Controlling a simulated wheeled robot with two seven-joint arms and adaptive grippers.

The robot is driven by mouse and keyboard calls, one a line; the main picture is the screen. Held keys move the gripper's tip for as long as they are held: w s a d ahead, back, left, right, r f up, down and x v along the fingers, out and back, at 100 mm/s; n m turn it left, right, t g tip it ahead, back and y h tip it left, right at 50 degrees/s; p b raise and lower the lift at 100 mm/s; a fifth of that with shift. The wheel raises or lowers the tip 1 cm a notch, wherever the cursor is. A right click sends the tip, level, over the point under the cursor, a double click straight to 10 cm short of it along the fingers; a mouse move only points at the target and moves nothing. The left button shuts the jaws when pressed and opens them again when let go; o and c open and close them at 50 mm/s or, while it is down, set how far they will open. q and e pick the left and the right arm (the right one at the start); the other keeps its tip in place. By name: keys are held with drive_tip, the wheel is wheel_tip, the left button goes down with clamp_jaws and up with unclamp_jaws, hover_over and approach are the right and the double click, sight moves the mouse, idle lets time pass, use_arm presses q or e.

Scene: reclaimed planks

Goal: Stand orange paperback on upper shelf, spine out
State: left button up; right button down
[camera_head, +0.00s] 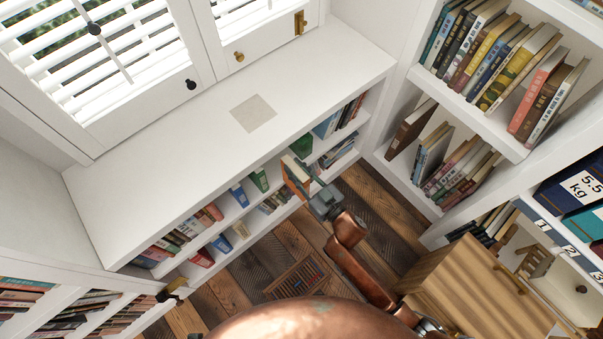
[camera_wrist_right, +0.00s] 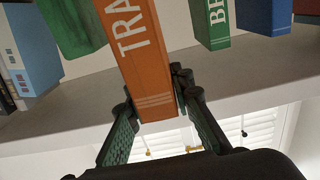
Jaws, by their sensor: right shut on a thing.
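The orange paperback (camera_head: 296,171) is in my right gripper (camera_head: 316,191), at the front of the low white bookcase under the window. In the right wrist view the paperback (camera_wrist_right: 148,62) shows its spine with white "TRA" lettering towards the camera, and the gripper (camera_wrist_right: 155,105) has its fingers on either side of one end. The upper shelf (camera_head: 228,214) has open room to the left of the book. How far the book is inside, and whether it touches the shelf, I cannot tell. My left gripper is not in view.
In the wrist view a tilted green book (camera_wrist_right: 75,25) is close beside the paperback, and another green book (camera_wrist_right: 210,25) stands apart on the other side. The bookcase top (camera_head: 185,140) is bare except for a pale square (camera_head: 253,113). A wooden cabinet (camera_head: 480,290) stands at the right.

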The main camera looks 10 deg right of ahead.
sight(284, 157)
drive_tip(key=x, duration=0.2)
drive_tip(key=shift+w+a, duration=0.2)
drive_tip(key=shift+w, duration=0.05)
drive_tip(key=shift+b+x, duration=0.35)
drive_tip(key=shift+x, duration=1.6)
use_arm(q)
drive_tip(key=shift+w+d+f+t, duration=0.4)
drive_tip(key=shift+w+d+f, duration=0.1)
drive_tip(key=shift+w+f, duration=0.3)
use_arm(e)
drive_tip(key=shift+x, duration=1.4)
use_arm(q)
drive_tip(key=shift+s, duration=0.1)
use_arm(e)
drive_tip(key=shift+r, duration=0.15)
drive_tip(key=shift+f, duration=0.25)
drive_tip(key=c, duration=1.6)
unclamp_jaws()
drive_tip(key=shift+s+f, duration=0.1)
drive_tip(key=shift+f, duration=0.05)
